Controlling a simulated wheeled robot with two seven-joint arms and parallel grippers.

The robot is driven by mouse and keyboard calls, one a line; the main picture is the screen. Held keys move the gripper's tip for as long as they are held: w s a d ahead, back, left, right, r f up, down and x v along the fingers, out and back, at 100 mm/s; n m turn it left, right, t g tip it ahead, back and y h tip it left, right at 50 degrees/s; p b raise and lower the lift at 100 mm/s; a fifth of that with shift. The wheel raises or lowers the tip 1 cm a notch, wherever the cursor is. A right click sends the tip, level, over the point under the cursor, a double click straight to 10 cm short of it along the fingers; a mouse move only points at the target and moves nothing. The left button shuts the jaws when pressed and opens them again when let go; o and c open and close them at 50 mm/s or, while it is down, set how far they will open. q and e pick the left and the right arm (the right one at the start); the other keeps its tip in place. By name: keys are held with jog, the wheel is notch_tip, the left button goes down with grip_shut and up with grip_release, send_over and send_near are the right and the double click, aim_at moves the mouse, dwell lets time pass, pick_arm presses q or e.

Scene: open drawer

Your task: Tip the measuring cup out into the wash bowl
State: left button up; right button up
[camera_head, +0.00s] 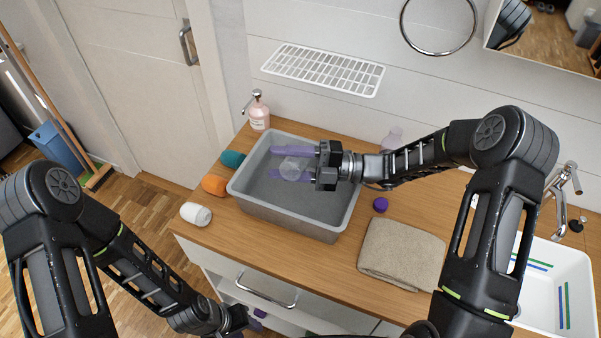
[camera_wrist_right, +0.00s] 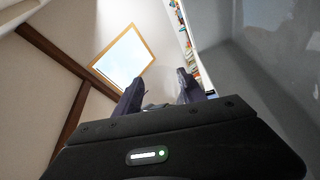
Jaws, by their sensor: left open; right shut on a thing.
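The grey wash bowl (camera_head: 297,222) stands on the wooden counter. My right gripper (camera_head: 268,162) reaches over it from the right, its purple fingers shut on the clear measuring cup (camera_head: 293,168). The cup is over the bowl's inside; its exact tilt and contents are hard to make out. In the right wrist view, the cup shows faintly (camera_wrist_right: 160,98) between the fingers, and that camera faces up at the ceiling. My left gripper (camera_head: 258,318) is low, in front of the cabinet, open and empty, partly hidden by its own arm.
A pink pump bottle (camera_head: 259,112) stands behind the bowl. A purple cap (camera_head: 380,204), a folded beige towel (camera_head: 402,253) and a white sink (camera_head: 555,285) are to the right. A clear bottle (camera_head: 393,138) stands behind my right arm.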

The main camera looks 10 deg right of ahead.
jog(key=shift+f, duration=0.1)
notch_tip(320, 180, down, 5)
jog(key=s+a+n+h+b, duration=0.25)
jog(key=n+h+b, duration=0.25)
jog(key=n+b, duration=0.45)
jog(key=s+r+n+t+b, duration=0.1)
jog(key=n+b, duration=0.1)
jog(key=s+a+n+t+h+b, duration=0.1)
jog(key=s+n+b, duration=0.1)
jog(key=s+a+r+n+t+h+b, duration=0.1)
jog(key=n+b, duration=0.1)
jog(key=shift+s+r+n, duration=0.15)
jog(key=shift+r+n, duration=0.15)
jog(key=shift+n, duration=0.05)
dwell(1.4)
